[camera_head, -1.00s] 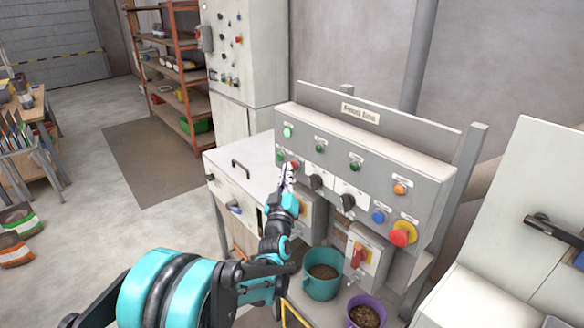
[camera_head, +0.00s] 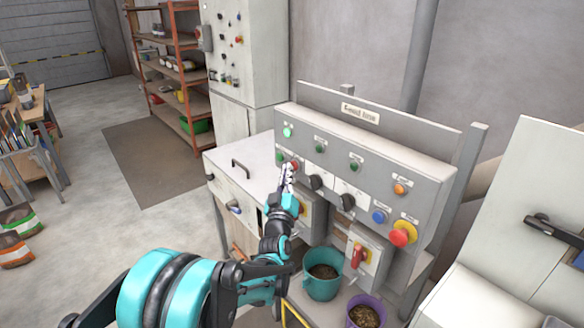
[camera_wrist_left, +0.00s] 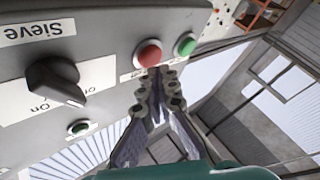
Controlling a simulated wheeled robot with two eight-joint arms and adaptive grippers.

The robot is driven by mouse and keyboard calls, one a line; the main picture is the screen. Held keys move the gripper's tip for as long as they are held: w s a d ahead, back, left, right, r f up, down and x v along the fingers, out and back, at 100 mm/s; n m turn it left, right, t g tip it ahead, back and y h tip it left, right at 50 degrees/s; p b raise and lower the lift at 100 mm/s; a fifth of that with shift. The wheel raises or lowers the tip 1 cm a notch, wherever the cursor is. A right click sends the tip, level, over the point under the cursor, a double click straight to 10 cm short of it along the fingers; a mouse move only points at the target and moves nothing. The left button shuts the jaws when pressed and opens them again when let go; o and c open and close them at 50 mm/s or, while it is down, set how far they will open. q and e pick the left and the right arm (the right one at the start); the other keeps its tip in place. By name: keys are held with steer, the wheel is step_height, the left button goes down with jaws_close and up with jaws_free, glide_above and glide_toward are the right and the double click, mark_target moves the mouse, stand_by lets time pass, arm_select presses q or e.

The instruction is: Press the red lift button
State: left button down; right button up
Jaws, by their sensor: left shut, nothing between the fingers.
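The red button (camera_wrist_left: 149,53) is on the grey control panel, with a green button (camera_wrist_left: 185,45) beside it in the left wrist view. In the head view the red button (camera_head: 295,164) shows just above my left gripper (camera_head: 287,178). My left gripper is shut and empty, with its fingertips (camera_wrist_left: 157,78) at the lower edge of the red button. I cannot tell whether they touch it. The label beside the red button is partly hidden by the fingers. My right gripper is in neither view.
Black selector knobs (camera_head: 317,183), a blue button (camera_head: 379,216) and a large red emergency-style knob on yellow (camera_head: 403,233) sit further right on the panel. A teal bucket (camera_head: 322,284) and a purple bucket (camera_head: 366,312) stand below. A white cabinet (camera_head: 240,165) is to the left.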

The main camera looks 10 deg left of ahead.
arm_select(q)
steer(key=shift+w, duration=0.1)
steer(key=shift+w+d, duration=0.25)
stand_by(0.4)
steer(key=shift+s+a, duration=0.25)
steer(key=shift+s, duration=0.1)
stand_by(0.3)
steer(key=s+a, duration=0.3)
steer(key=s, duration=0.1)
steer(key=shift+s+a+b, duration=0.35)
